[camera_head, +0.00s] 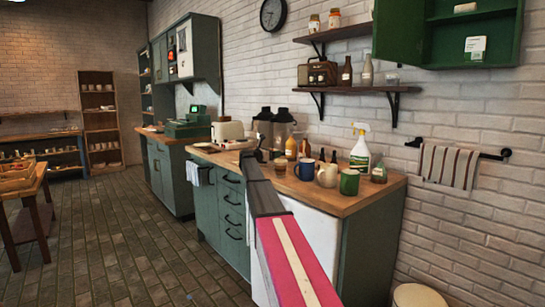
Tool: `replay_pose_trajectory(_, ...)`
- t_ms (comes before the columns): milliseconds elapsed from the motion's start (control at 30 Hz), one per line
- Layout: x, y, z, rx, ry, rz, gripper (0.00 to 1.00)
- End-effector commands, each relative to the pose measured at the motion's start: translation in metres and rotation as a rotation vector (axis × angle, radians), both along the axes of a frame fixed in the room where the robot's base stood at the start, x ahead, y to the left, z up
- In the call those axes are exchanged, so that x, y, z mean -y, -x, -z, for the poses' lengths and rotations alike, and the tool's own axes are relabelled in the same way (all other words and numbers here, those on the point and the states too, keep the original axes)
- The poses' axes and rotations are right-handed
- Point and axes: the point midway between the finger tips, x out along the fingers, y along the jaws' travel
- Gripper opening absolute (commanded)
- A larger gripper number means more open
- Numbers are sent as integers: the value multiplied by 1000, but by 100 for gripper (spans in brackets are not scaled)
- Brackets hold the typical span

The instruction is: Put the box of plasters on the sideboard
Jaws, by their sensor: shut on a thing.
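My arm, pink with a cream stripe and then dark grey, reaches from the bottom of the view toward the counter. My gripper (253,156) is at its far end, small and dark, in front of the counter's edge near a cream toaster. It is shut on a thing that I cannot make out. I cannot pick out the box of plasters for certain. The green units with a wooden top (378,194) stand along the right wall; I cannot tell whether they are the sideboard.
A green wall cabinet (400,35) hangs open with a white item (475,47) inside. Shelves hang beside it. The tiled floor (120,240) at left is clear.

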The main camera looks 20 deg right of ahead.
Motion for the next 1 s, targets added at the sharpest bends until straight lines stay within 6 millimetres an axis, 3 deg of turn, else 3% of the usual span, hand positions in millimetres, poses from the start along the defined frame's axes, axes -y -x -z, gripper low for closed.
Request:
replay_pose_trajectory(100, 0, 0, 11, -1, 1, -1, 50)
replay_pose_trajectory(433, 0, 0, 13, -1, 1, -1, 50)
replay_pose_trajectory(467, 0, 0, 13, 0, 1, -1, 82)
replay_pose_trajectory(500, 0, 0, 13, 0, 1, -1, 95)
replay_pose_trajectory(533, 0, 0, 13, 0, 1, -1, 100)
replay_pose_trajectory(833, -2, 1, 10, 0, 0, -1, 100)
replay_pose_trajectory(1000, -24, 9, 10, 0, 0, -2, 100)
